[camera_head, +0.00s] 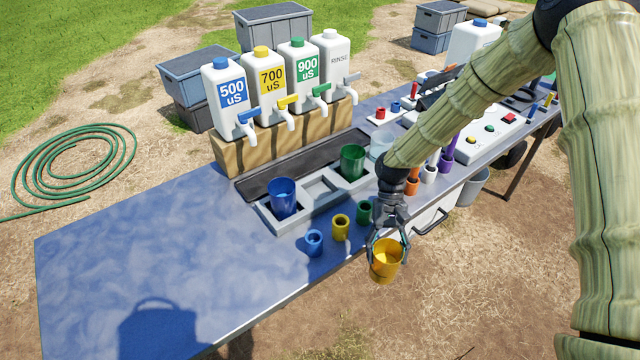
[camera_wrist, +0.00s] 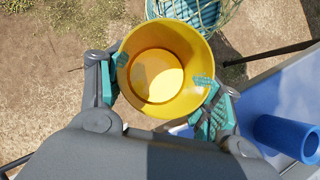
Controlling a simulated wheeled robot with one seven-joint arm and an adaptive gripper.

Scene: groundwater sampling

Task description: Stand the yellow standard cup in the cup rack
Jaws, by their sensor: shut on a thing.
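The yellow cup (camera_head: 385,268) is held by my gripper (camera_head: 388,238), off the table's front edge and above the dirt ground. In the wrist view my gripper (camera_wrist: 160,88) has its teal-padded fingers on opposite sides of the yellow cup (camera_wrist: 158,62). I look down into its open mouth; I cannot tell whether it holds liquid. The grey cup rack (camera_head: 272,223) is on the blue table, left of and behind the cup. It holds a blue cup (camera_head: 283,198), a green cup (camera_head: 352,163) and a clear cup (camera_head: 381,145). The slot (camera_head: 320,188) between blue and green is empty.
Small blue (camera_head: 314,243), yellow (camera_head: 341,228) and green (camera_head: 364,212) cylinders stand in front of the rack. Labelled jugs with taps (camera_head: 270,80) stand behind it on a wooden block. The table's left part (camera_head: 130,240) is clear. A grey bucket (camera_head: 472,188) is at right.

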